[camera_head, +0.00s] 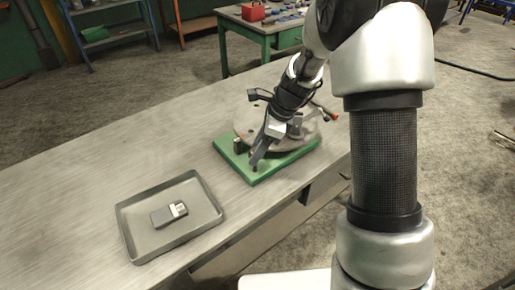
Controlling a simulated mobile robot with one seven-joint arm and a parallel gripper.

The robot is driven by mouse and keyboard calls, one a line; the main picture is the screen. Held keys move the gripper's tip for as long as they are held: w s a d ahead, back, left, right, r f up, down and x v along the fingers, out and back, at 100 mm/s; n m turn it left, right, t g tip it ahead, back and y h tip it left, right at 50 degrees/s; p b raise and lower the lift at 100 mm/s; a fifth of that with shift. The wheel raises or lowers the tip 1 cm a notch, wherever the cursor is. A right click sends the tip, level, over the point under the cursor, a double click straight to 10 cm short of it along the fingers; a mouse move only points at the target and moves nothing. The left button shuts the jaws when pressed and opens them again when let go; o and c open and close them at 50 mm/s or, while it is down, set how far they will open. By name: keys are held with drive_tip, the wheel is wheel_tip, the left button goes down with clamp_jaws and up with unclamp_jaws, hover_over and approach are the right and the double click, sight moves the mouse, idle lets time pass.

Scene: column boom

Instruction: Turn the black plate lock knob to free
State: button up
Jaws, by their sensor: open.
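A green base (263,174) on the workbench carries a round grey plate (246,129). A lever with an orange-red tip (331,115) sticks out at the plate's right side. A small dark block (238,146) stands at the plate's left edge. My gripper (256,163) is open and points down over the front of the plate and base. Whether it touches anything is too small to tell. I cannot make out the black lock knob for certain; my gripper and wrist cover part of the plate.
A grey tray (128,232) on the bench at front left holds a small grey block with a light end (170,214). The workbench (80,185) is clear left of the base. A green table (232,22) with a red box (253,12) stands behind.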

drive_tip(key=c, duration=1)
drive_tip(key=n+g+p, duration=0.1)
drive_tip(key=n, duration=0.1)
drive_tip(key=n+p, duration=0.1)
drive_tip(key=n, duration=0.1)
drive_tip(key=shift+w+r+g, duration=0.1)
drive_tip(key=shift+w+g, duration=0.1)
drive_tip(key=shift+g, duration=0.2)
drive_tip(key=n, duration=0.2)
drive_tip(key=n+g+p, duration=0.1)
drive_tip(key=n, duration=0.2)
drive_tip(key=shift+w+a+g+h, duration=0.1)
drive_tip(key=shift+w+g+h, duration=0.05)
drive_tip(key=shift+g+h, duration=0.15)
drive_tip(key=n+g+h+p, duration=0.1)
drive_tip(key=n, duration=0.3)
drive_tip(key=shift+w+a+n, duration=0.1)
drive_tip(key=shift+n, duration=0.2)
drive_tip(key=shift+a+n+g+h, duration=0.15)
drive_tip(key=shift+n+h, duration=0.3)
drive_tip(key=shift+n, duration=0.65)
drive_tip(key=shift+n+g+h, duration=0.25)
drive_tip(key=shift+n+h, duration=0.2)
drive_tip(key=shift+n, duration=0.65)
